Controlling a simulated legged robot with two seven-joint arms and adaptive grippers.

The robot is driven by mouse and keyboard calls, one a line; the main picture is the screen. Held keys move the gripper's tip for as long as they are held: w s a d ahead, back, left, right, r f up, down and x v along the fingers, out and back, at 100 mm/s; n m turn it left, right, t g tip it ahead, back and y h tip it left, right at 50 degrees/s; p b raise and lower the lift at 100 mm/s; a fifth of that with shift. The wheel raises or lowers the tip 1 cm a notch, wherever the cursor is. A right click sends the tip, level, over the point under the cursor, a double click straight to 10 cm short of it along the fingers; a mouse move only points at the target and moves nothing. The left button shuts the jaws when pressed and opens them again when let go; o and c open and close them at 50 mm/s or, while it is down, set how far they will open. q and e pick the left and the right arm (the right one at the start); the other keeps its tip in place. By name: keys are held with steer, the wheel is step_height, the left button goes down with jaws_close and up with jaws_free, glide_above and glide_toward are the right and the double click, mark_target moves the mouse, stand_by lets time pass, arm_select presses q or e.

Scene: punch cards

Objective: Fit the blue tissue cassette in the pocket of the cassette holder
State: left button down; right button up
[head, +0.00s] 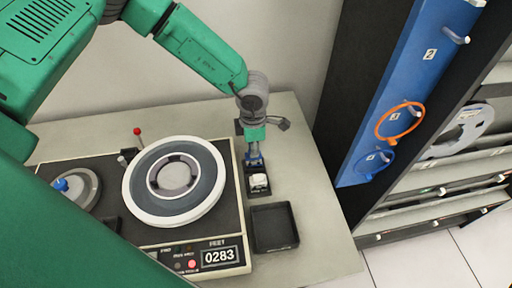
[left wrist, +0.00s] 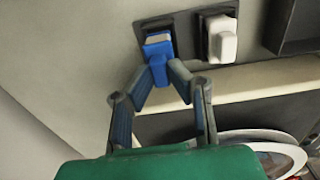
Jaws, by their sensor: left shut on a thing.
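The blue tissue cassette (head: 254,159) is between the fingertips of my left gripper (head: 254,153), which points down and is shut on it. In the left wrist view the blue cassette (left wrist: 158,46) shows a pale top and sits at the far black pocket of the cassette holder (left wrist: 142,27), with my left gripper (left wrist: 167,72) on its near side. How deep it sits in the pocket I cannot tell. The dark holder (head: 259,193) also shows in the head view. A white cassette (head: 259,181) stands in its other pocket. My right gripper is not in view.
A black empty tray (head: 274,228) lies in front of the holder. A tape machine with a large reel (head: 172,180) and a counter reading 0283 stands at the left. A dark rack with a blue panel (head: 415,80) and cables rises at the right.

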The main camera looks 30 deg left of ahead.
arm_select(q)
steer(key=shift+a+f, duration=0.1)
steer(key=shift+a, duration=0.35)
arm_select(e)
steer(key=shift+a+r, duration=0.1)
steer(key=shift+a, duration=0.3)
arm_select(q)
steer(key=c, duration=1.4)
jaws_free()
steer(key=shift+c, duration=0.2)
steer(key=shift+d, duration=0.2)
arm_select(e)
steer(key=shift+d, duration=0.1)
arm_select(q)
steer(key=shift+d, duration=0.1)
steer(key=shift+c, duration=1)
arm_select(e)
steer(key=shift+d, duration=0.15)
arm_select(q)
step_height(320, 180, up, 3)
steer(key=shift+f+p, duration=0.15)
steer(key=shift+p, duration=1.05)
steer(key=shift+r+p, duration=0.9)
steer(key=shift+r, duration=1.8)
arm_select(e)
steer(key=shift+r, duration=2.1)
